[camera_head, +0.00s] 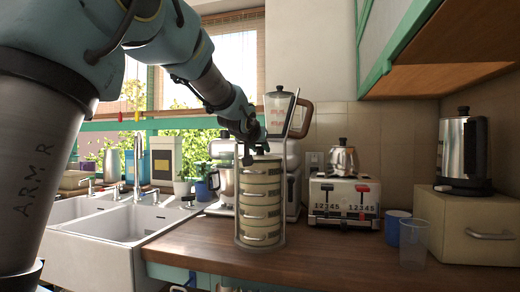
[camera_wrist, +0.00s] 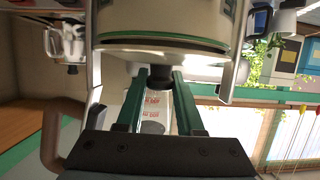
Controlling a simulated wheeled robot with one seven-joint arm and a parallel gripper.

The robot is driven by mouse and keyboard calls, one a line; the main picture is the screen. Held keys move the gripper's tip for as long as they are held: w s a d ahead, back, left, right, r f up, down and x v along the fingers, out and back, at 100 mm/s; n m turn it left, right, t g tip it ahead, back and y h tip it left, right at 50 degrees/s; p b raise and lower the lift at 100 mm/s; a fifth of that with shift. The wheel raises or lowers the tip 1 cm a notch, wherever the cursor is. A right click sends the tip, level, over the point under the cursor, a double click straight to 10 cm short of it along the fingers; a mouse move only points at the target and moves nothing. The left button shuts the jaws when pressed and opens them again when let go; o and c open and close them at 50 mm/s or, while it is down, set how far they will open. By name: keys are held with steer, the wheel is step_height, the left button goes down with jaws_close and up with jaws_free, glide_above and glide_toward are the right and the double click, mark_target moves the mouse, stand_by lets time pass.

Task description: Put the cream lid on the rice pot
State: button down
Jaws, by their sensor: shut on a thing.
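A stack of cream pots with small side handles (camera_head: 260,205) stands upright in a metal frame (camera_head: 237,200) on the wooden counter. The cream lid (camera_head: 262,159) is at the top of the stack, inside the frame. I cannot tell whether it is fully seated, or which pot is the rice pot. My gripper (camera_head: 257,141) is above the lid. In the wrist view my gripper (camera_wrist: 160,78) has its green fingers on both sides of the lid's dark knob (camera_wrist: 160,83), shut on it.
A blender jug (camera_head: 279,108) stands close behind the stack. A toaster (camera_head: 344,200) with a small kettle (camera_head: 343,157) on it is to the right. A blue mug (camera_head: 396,225) and clear glass (camera_head: 413,245) stand further right. A sink (camera_head: 120,225) is left. The front counter is clear.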

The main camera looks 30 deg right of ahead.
steer(key=shift+f+b, duration=0.25)
steer(key=shift+b, duration=0.05)
steer(key=shift+c, duration=2.3)
jaws_free()
steer(key=b+v, duration=0.5)
steer(key=v, duration=0.4)
steer(key=shift+s+a, duration=0.15)
steer(key=shift+s, duration=0.1)
steer(key=shift+s+a+r, duration=0.3)
steer(key=shift+s+a, duration=0.05)
steer(key=shift+s, duration=0.1)
